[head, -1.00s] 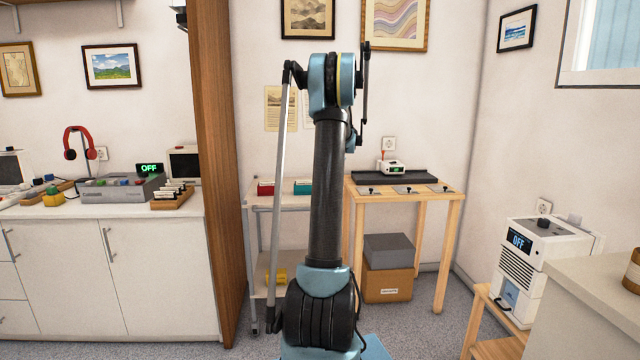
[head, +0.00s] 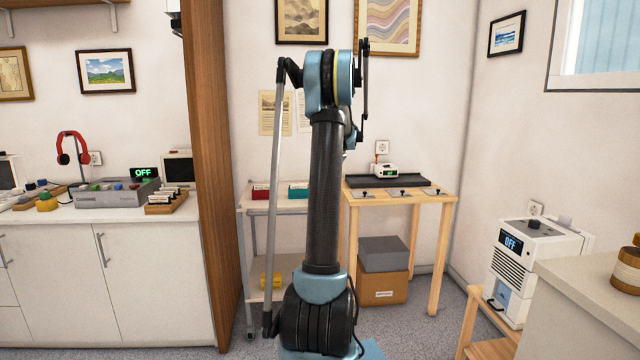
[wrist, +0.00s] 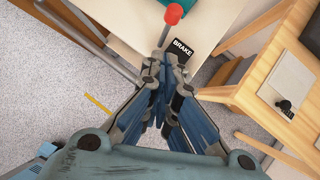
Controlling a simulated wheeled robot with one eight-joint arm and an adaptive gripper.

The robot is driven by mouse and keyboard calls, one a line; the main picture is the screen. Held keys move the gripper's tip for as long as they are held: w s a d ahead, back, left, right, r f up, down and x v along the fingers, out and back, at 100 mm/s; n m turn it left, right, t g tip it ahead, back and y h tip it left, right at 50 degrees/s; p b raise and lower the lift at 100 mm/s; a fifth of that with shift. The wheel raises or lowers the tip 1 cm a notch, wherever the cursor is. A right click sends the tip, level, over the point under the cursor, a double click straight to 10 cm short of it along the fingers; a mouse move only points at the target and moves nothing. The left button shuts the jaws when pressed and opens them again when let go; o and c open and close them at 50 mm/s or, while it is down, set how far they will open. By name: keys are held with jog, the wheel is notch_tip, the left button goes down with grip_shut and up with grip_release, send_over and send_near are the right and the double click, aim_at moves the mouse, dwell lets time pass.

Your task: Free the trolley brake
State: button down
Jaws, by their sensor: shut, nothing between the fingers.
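The trolley (head: 258,294) is a pale two-shelf cart left of the wooden table in the head view, partly hidden by my arm. In the wrist view its white top (wrist: 128,22) shows at the upper edge. A brake lever with a red knob (wrist: 173,14) stands at the trolley's edge, its grey stem running down toward my fingertips. A black label reading BRAKE (wrist: 182,48) is just right of the stem. My gripper (wrist: 163,72) is shut and empty, close below the lever; I cannot tell whether it touches the stem. The head view hides my gripper behind the arm.
The wooden table (head: 352,207) stands close right of the trolley, with boxes (head: 384,291) beneath. A brown wooden panel (head: 210,150) rises at left. A white device reading OFF (head: 510,243) is at right. Carpeted floor (wrist: 52,78) lies open left of the trolley.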

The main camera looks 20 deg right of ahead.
notch_tip(320, 180, up, 8)
jog(key=s+d, duration=0.2)
jog(key=shift+s+r, duration=0.15)
jog(key=shift+s, duration=0.2)
